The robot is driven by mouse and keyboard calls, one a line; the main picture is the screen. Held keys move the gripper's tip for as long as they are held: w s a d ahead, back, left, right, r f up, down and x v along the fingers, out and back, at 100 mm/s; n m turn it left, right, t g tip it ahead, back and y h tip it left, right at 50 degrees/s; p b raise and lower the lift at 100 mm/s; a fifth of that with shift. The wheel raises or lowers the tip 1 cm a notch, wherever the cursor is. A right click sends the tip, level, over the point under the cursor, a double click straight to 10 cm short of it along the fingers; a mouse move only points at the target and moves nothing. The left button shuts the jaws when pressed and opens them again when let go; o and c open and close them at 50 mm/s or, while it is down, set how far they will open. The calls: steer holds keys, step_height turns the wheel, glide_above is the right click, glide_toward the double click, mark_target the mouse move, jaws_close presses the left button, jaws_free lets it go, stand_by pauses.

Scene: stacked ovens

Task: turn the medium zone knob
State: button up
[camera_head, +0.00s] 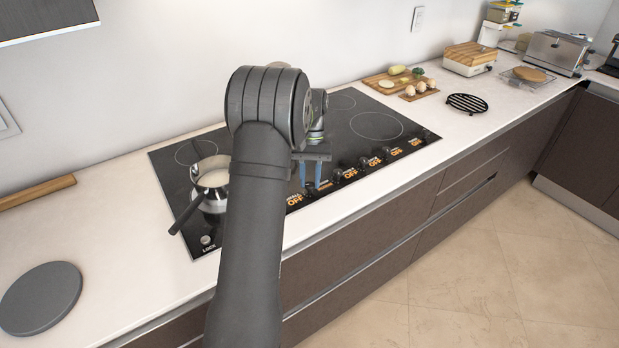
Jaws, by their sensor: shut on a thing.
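The black cooktop (415,133) is set into the white counter. A row of small dark knobs runs along its front edge, with orange OFF readouts beside them. My gripper (310,183) points down at this row with its two blue fingers. The fingers are shut on a knob near the left end of the row, and they mostly hide it. Its zone label is too small to read. To the right are another knob (337,174), a further knob (363,162) and one more (388,151), all untouched. My arm covers the middle of the cooktop.
A saucepan (211,180) stands on the left of the cooktop, its handle toward the front. A cutting board with food (386,79), a black trivet (467,103) and a toaster (555,52) are at the right. A grey round disc (40,298) lies at the left.

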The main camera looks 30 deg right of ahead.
steer(key=shift+m, duration=0.6)
steer(key=o, duration=1)
steer(key=v, duration=1.2)
steer(key=shift+s+d, duration=0.25)
steer(key=x, duration=1.2)
steer(key=shift+w+a, duration=0.2)
steer(key=shift+r, duration=0.15)
